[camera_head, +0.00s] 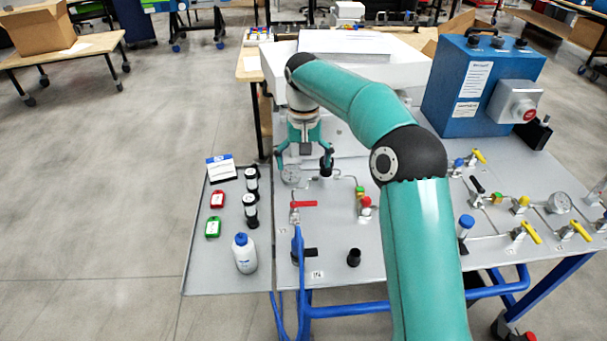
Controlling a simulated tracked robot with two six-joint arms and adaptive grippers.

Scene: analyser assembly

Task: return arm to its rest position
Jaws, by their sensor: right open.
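My right arm (430,250) comes in from the bottom right and bends over the grey table (230,270). Its gripper (303,164) points down over the back left of the table, with its two fingers spread and nothing seen between them. A round gauge (290,174) lies just below the left fingertip. A dark fitting (326,171) is by the right fingertip; I cannot tell whether they touch. My left gripper is not in view.
A red-handled valve (302,204) and a red-green fitting (363,203) stand in front of the gripper. A white bottle (245,254) and black-capped vials (250,210) are at left. A blue box (480,85) with a red button stands at right. A white machine (350,55) is behind.

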